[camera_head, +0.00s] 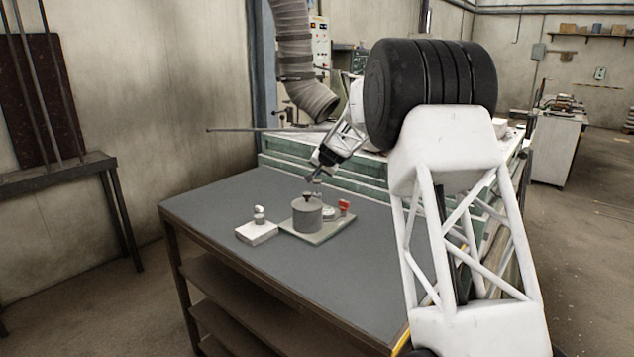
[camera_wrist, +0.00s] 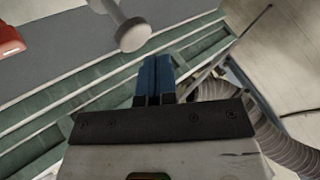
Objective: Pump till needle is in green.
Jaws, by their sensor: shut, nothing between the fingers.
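A dark grey cylinder (camera_head: 307,217) with a small dark knob (camera_head: 308,197) on top stands on a thin pale plate (camera_head: 310,239) on the table. Beside it on the plate are a round white-faced part, perhaps the gauge (camera_head: 329,213), and a red part (camera_head: 344,206). The needle and any green zone are too small to read. In the wrist view my blue fingers (camera_wrist: 155,62) are together and empty. A pale knobbed post (camera_wrist: 132,32) and a red part (camera_wrist: 8,40) show beyond them.
A white block with a small knob (camera_head: 256,233) sits left of the plate. The grey tabletop (camera_head: 225,212) is otherwise clear at left and front. A green ribbed cabinet (camera_head: 300,170) stands behind the table, and a thick hose (camera_head: 297,60) hangs above it.

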